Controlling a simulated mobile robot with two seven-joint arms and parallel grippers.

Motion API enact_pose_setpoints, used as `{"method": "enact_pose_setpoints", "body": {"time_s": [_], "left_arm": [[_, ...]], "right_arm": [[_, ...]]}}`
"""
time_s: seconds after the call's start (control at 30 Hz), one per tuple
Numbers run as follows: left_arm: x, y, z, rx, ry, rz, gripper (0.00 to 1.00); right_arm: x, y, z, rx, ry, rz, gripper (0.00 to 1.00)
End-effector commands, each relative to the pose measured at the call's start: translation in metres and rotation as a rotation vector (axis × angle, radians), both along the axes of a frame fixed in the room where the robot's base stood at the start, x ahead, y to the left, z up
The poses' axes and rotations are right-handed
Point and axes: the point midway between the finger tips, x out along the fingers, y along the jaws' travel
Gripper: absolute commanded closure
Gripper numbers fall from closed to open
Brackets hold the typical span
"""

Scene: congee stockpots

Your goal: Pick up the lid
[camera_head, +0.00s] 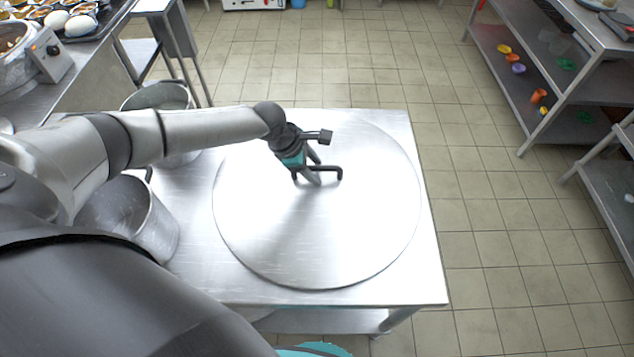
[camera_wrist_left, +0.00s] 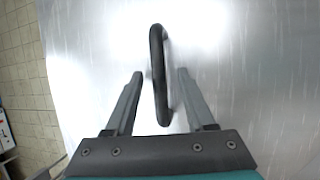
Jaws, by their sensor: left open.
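The lid (camera_head: 310,235) is a large round silver disc lying flat on a metal table (camera_head: 425,270). Its dark bar handle (camera_head: 328,169) stands up near the lid's middle. My left gripper (camera_head: 312,178) is over the lid at the handle. In the left wrist view the handle (camera_wrist_left: 160,75) runs between the two open fingers of my left gripper (camera_wrist_left: 158,85), with a gap visible on each side. Whether the fingers touch the lid cannot be told. My right gripper is not in view.
A grey metal pot (camera_head: 155,225) stands left of the lid, and another pot (camera_head: 160,97) is behind my left arm. A counter with food (camera_head: 75,22) is at the upper left. Shelves (camera_head: 530,75) stand at the right. Tiled floor is clear between table and shelves.

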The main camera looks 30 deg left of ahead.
Motion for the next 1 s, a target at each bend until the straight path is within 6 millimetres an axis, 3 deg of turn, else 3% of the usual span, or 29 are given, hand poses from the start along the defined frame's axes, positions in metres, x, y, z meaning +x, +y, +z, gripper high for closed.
{"method": "enact_pose_setpoints", "body": {"time_s": [0.07,0.5,1.0], "left_arm": [[0.0,0.0002,0.0004,0.0,0.0,0.0,0.51],[-0.0001,0.0004,0.0004,0.0,-0.001,0.001,1.0],[-0.0002,0.0005,0.0003,0.0,0.0,0.001,1.0]], "right_arm": [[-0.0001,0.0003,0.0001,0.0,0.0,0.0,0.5],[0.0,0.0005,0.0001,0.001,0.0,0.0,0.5],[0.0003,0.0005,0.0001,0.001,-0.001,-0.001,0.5]]}}
